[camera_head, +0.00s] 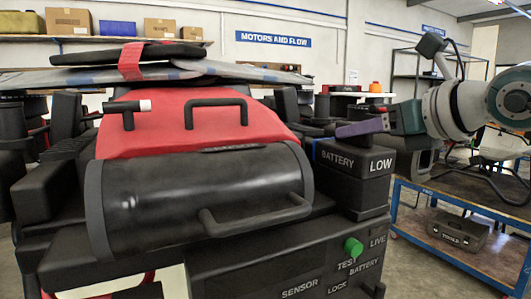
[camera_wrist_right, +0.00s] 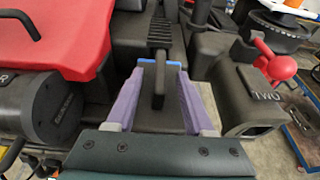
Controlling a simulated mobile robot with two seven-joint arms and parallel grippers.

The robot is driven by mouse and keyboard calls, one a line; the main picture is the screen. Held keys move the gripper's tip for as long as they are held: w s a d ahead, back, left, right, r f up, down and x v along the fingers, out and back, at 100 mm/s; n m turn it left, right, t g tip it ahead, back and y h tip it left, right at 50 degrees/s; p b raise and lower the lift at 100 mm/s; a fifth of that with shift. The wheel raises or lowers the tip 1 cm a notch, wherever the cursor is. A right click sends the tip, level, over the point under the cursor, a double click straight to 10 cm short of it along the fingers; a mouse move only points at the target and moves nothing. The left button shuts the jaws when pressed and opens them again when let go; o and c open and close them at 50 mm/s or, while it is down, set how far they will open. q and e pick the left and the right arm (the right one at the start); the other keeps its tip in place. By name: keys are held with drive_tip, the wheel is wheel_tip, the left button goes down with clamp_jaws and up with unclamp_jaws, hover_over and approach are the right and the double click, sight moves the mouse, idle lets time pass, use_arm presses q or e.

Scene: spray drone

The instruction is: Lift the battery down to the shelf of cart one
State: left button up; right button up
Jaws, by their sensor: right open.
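The battery (camera_head: 350,178), a black block marked "BATTERY" and "LOW", sits in the right side of the black drone body in the head view. Its black bar handle (camera_wrist_right: 158,84) shows in the wrist view. My right gripper (camera_head: 338,131) reaches in from the right over the battery's top. In the wrist view its purple fingers (camera_wrist_right: 159,78) stand apart on either side of the handle, open. Whether they touch it I cannot tell. A cart (camera_head: 414,205) with blue frame and wooden shelves stands at the right; its number is not readable. My left gripper is out of view.
A toolbox (camera_head: 457,228) sits on the cart's lower shelf, with bare wood in front of it. The red cover (camera_head: 200,128) and a green knob (camera_head: 353,247) are nearby.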

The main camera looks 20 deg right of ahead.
drive_tip(key=shift+x, duration=1.15)
drive_tip(key=shift+c, duration=0.3)
clamp_jaws()
drive_tip(key=shift+r, duration=0.25)
